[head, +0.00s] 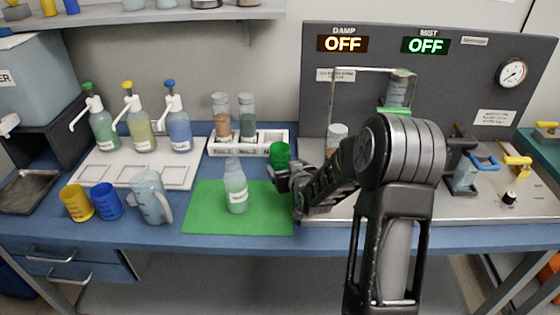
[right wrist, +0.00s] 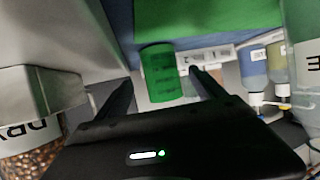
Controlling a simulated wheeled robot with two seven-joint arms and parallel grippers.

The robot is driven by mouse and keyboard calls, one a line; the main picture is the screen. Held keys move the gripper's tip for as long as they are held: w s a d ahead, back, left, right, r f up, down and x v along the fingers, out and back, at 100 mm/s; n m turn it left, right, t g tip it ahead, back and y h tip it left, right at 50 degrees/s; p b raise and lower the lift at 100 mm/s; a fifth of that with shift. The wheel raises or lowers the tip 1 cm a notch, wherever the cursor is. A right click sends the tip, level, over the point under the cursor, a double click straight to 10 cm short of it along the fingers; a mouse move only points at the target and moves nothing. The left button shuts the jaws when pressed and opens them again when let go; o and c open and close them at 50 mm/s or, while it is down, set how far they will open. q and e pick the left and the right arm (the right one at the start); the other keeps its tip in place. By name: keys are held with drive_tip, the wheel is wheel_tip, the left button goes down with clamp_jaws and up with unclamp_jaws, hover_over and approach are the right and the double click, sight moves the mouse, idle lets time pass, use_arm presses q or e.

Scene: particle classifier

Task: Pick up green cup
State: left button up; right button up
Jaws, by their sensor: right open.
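The green cup (head: 280,154) stands near the right back corner of the green mat (head: 205,220), beside the white rack. My right gripper (head: 287,183) is open, right at the near side of the cup, and its arm hides part of the bench behind it. In the right wrist view the green cup (right wrist: 160,74) shows between the two open fingertips of my right gripper (right wrist: 160,84). I cannot tell whether the fingers touch it or how far they reach around it. My left gripper is not in view.
A labelled bottle (head: 235,188) stands on the mat, left of my right gripper. Behind are a white rack (head: 262,152) with jars and several pump bottles (head: 140,130). Yellow (head: 77,203) and blue (head: 107,201) cups and a pitcher (head: 150,198) stand left. A machine panel (head: 450,75) rises right.

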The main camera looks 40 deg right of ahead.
sight(282, 163)
drive_tip(key=shift+x, duration=0.85)
drive_tip(key=shift+w+d+f+p, duration=0.1)
drive_tip(key=shift+w+d+p, duration=0.05)
drive_tip(key=shift+w+p, duration=0.2)
drive_tip(key=x, duration=0.4)
drive_tip(key=shift+w+p, duration=0.25)
drive_tip(key=shift+p, duration=0.15)
drive_tip(key=shift+c, duration=0.5)
drive_tip(key=c, duration=1.5)
